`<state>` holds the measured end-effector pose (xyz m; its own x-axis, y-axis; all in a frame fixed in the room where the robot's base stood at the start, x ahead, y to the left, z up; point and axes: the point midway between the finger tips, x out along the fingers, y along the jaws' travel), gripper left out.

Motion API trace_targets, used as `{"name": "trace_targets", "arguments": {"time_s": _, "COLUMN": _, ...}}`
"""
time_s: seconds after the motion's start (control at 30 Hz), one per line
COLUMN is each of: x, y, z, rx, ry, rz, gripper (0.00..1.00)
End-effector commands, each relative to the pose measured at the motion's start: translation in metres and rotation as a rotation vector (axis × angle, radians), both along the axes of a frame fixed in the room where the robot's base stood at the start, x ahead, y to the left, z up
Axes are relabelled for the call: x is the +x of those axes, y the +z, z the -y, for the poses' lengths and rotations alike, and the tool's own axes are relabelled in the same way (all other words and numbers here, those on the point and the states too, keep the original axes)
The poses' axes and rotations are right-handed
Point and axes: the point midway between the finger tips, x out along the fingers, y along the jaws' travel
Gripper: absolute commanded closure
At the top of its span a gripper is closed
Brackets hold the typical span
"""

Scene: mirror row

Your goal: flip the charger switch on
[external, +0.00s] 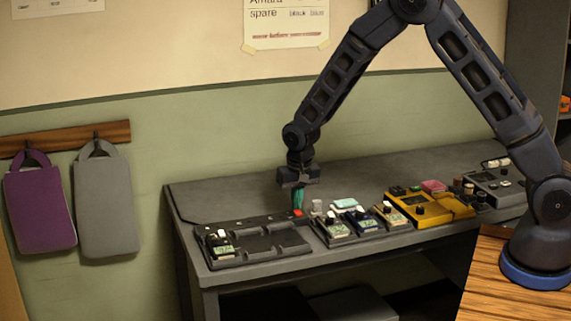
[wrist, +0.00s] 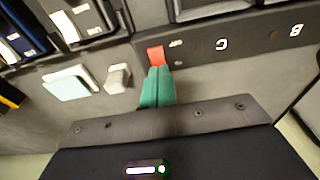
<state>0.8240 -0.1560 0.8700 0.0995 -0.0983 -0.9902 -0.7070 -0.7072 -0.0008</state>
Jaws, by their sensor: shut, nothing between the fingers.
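The charger (external: 262,222) is a dark tray with several bays on the grey bench; one bay at its left end holds a small device (external: 221,247). Its back strip (wrist: 255,38) shows the letters C and B in the wrist view. The red switch (wrist: 155,55) sits at the end of that strip beside small marks too blurred to read; it also shows in the external view (external: 298,213). My gripper (wrist: 157,72) is shut and empty, with green fingertips right at the red switch, seemingly touching it. The switch's position is partly hidden by the fingertips.
Close to the right of the charger stand a small knob-like grey piece (wrist: 117,78), a pale cyan block (wrist: 68,84) and several small devices (external: 337,230). A yellow case (external: 425,207) stands farther right. The bench behind the charger (external: 230,195) is clear.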

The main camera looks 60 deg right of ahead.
Motion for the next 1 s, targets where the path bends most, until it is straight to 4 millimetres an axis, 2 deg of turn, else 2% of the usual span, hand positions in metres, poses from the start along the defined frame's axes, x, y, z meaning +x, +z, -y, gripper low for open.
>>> {"name": "trace_targets", "arguments": {"time_s": 0.47, "x": 0.0, "y": -0.005, "z": 0.001, "rx": 0.029, "ry": -0.001, "rz": -0.035, "gripper": 1.0}}
{"name": "trace_targets", "arguments": {"time_s": 1.0, "x": -0.011, "y": -0.002, "z": -0.01, "rx": 0.03, "ry": -0.001, "rz": -0.035, "gripper": 1.0}}
